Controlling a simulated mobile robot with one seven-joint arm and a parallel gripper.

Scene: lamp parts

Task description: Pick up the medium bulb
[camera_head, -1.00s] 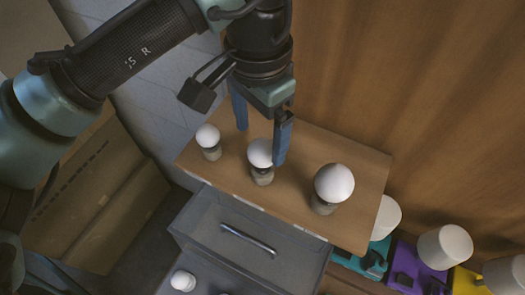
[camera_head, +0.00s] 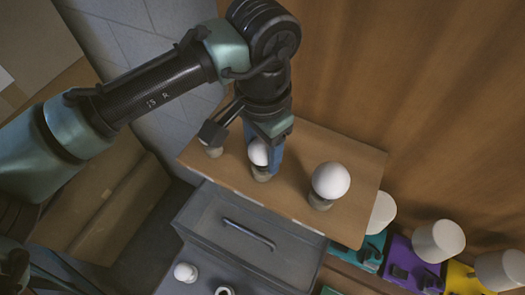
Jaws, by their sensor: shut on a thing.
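The medium bulb (camera_head: 257,153) is the middle one of three white bulbs on the wooden board. It stands upright in a small brownish holder (camera_head: 261,174). My gripper (camera_head: 262,150) is lowered over it from above, with blue fingers, and is shut on the bulb. One finger shows at the bulb's right side; the other is hidden behind the bulb and my wrist. The bulb's upper part is partly covered by my gripper.
The large bulb (camera_head: 331,181) stands to the right on the board (camera_head: 292,220), and the small bulb (camera_head: 211,149) to the left, mostly behind my wrist camera. White lamp shades (camera_head: 438,241) and coloured bases (camera_head: 409,268) line the lower right.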

